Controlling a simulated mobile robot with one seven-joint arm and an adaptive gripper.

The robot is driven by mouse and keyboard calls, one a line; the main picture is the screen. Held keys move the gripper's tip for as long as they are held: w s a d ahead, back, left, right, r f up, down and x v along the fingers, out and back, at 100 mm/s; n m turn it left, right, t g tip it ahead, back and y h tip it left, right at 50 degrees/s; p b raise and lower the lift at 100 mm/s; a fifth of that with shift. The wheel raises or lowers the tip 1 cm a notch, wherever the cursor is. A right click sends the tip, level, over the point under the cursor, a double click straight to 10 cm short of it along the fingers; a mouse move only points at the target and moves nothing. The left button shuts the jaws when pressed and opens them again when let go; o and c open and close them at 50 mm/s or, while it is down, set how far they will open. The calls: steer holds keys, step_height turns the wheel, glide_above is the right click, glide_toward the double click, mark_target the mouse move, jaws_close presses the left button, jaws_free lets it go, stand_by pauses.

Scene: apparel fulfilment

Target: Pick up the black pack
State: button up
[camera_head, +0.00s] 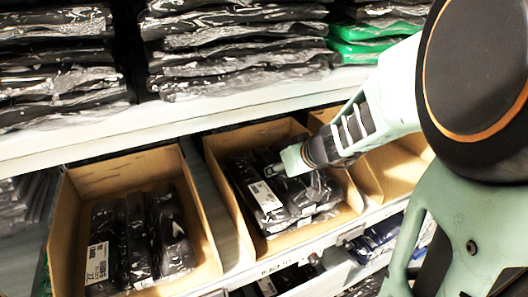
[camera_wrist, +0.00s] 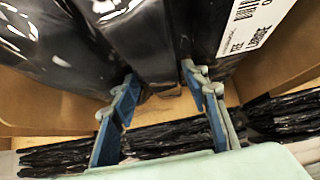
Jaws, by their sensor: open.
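Black packs in shiny plastic with white labels (camera_head: 262,194) lie in the middle cardboard bin (camera_head: 228,201). My gripper (camera_head: 305,182) reaches into this bin from the upper right, its fingers over the packs. In the wrist view my gripper (camera_wrist: 158,88) is open. Its two blue-grey fingers stand apart on either side of a narrow black pack (camera_wrist: 145,45). A wider black pack with a white label (camera_wrist: 245,35) is to the right, and another black pack (camera_wrist: 50,45) to the left. I cannot tell whether the fingers touch any pack.
The left cardboard bin (camera_head: 80,185) holds several more black packs (camera_head: 137,238). Another bin (camera_head: 395,170) stands to the right, partly hidden by my arm. A white shelf (camera_head: 165,122) with stacked black packs (camera_head: 235,50) and green packs (camera_head: 362,45) runs above the bins. More packs lie below.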

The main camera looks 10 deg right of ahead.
steer(key=shift+f, duration=0.1)
steer(key=shift+c, duration=0.6)
steer(key=c, duration=1)
steer(key=shift+o, duration=0.2)
